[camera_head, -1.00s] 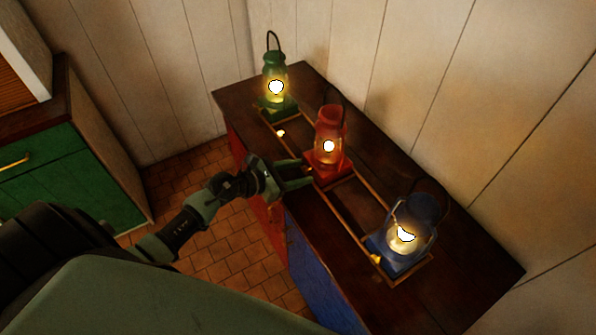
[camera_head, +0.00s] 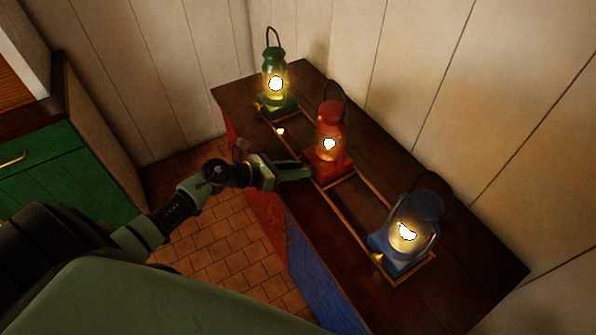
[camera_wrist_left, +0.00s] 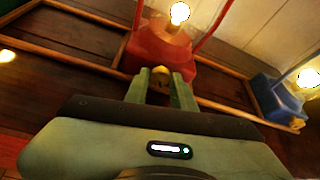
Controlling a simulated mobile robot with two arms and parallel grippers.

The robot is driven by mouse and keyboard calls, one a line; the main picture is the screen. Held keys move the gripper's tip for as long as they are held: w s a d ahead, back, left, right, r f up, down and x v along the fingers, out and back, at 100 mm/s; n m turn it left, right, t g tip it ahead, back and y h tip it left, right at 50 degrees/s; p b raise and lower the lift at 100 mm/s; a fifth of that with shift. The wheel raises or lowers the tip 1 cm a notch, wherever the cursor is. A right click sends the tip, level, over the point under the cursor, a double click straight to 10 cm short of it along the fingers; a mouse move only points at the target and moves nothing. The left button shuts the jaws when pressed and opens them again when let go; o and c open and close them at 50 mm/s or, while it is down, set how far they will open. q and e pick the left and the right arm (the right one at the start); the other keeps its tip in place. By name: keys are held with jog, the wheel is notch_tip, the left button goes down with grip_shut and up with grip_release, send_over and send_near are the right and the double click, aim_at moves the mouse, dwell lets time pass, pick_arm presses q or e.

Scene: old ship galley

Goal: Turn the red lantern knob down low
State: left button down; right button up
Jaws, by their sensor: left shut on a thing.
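The red lantern (camera_head: 328,150) stands lit in the middle of a wooden rack on the dark counter; its base also fills the upper middle of the left wrist view (camera_wrist_left: 160,48). My left gripper (camera_head: 305,173) reaches in from the left to the front of the red base. In the left wrist view its fingers (camera_wrist_left: 161,76) are shut on a small brass knob (camera_wrist_left: 160,70) at the front of that base. The fingers hide most of the knob. My right gripper is not in view.
A lit green lantern (camera_head: 276,90) stands at the far end of the rack and a lit blue lantern (camera_head: 410,230) at the near end. The wooden rack rail (camera_head: 336,212) runs along the lanterns. A green cabinet (camera_head: 60,185) is at left.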

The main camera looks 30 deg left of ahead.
pick_arm(q)
jog(key=n+h+b, duration=0.1)
jog(key=n+b, duration=0.1)
jog(key=n+h+b, duration=0.1)
jog(key=b, duration=0.1)
jog(key=shift+w+a+f+n+g+h, duration=0.2)
jog(key=shift+f+n+g+h, duration=0.1)
jog(key=shift+n+g, duration=0.1)
jog(key=shift+r+n+h+b, duration=0.1)
jog(key=shift+n+h+b, duration=0.7)
jog(key=shift+n+b, duration=0.6)
jog(key=c, duration=1.2)
grip_release()
jog(key=shift+o, duration=0.2)
jog(key=shift+s, duration=0.15)
